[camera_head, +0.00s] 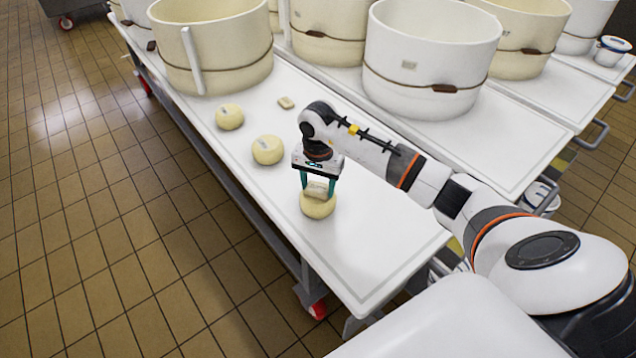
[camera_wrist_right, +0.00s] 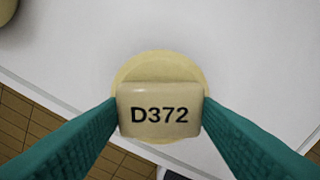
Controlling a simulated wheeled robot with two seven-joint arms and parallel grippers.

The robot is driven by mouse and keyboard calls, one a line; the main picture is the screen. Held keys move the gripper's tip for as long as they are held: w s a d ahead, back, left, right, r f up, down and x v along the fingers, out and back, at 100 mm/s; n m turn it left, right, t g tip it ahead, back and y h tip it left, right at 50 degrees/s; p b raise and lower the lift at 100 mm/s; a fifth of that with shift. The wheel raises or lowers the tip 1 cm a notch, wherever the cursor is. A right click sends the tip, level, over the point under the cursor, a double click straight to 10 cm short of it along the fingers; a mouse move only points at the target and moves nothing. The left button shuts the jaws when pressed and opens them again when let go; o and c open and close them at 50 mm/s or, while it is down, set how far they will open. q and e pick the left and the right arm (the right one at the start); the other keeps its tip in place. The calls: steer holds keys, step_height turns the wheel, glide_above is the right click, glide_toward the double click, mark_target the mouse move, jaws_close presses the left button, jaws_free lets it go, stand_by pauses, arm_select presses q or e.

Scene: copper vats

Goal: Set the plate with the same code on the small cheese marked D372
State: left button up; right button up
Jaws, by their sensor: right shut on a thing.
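My right gripper (camera_head: 318,190) is shut on a small cream plate (camera_wrist_right: 160,115) that reads D372 in the right wrist view. The plate also shows between the teal fingers in the head view (camera_head: 317,188). It is directly over the nearest small round cheese (camera_head: 318,207); I cannot tell whether they touch. That cheese also shows behind the plate in the right wrist view (camera_wrist_right: 160,68), and any code on it is hidden. Two other small cheeses, a middle one (camera_head: 268,150) and a far one (camera_head: 229,117), stand on the table with labels too small to read. My left gripper is not in view.
Another small plate (camera_head: 286,102) lies flat on the white table (camera_head: 375,255), beyond the middle cheese. Large cream tubs (camera_head: 215,50) and a white tub (camera_head: 430,60) stand at the back. The table's near right end is clear.

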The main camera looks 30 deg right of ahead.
steer(key=o, duration=1.1)
steer(key=shift+c, duration=0.2)
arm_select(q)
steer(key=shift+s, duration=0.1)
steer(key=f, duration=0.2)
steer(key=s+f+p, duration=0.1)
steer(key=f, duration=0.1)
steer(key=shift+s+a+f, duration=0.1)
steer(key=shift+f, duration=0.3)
arm_select(e)
step_height(320, 180, up, 12)
